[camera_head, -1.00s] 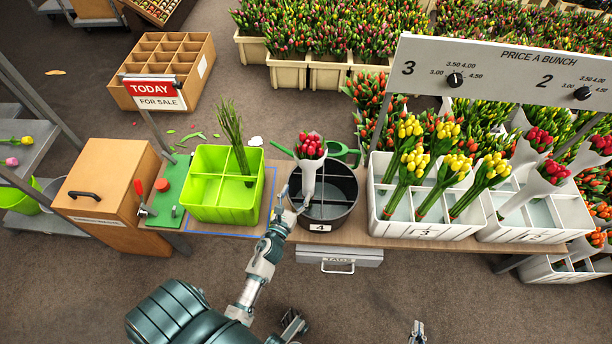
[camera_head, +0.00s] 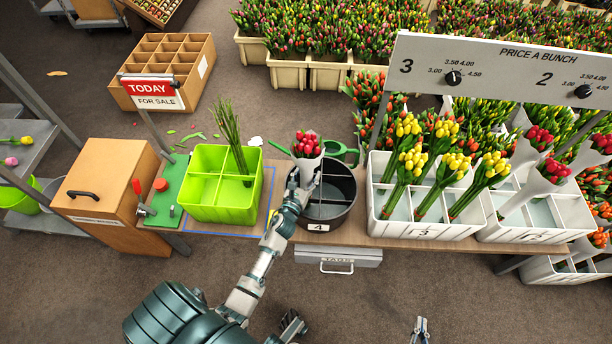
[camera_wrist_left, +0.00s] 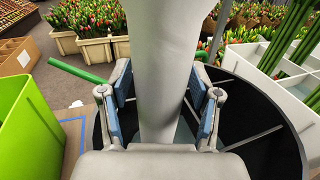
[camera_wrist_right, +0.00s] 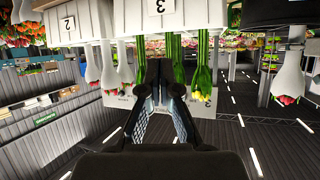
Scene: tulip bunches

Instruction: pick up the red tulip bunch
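The red tulip bunch (camera_head: 307,144) stands in the black round bucket (camera_head: 330,213) marked 4, toward its left side. Its red heads top a pale wrap, tilted slightly. My left gripper (camera_head: 304,184) is at the wrap, just below the heads. In the left wrist view my left gripper (camera_wrist_left: 160,105) has a finger on each side of the pale wrap (camera_wrist_left: 160,50); narrow gaps show, so it looks open around it. The flower heads are out of that view. My right gripper (camera_head: 419,328) hangs low at the front, empty, its fingers slightly apart, also in the right wrist view (camera_wrist_right: 164,80).
A green divided bin (camera_head: 215,205) stands left of the bucket. A white divided crate (camera_head: 400,228) with yellow tulips stands right of it. A green watering can (camera_head: 337,148) is behind the bucket. A price board (camera_head: 500,70) overhangs the right side.

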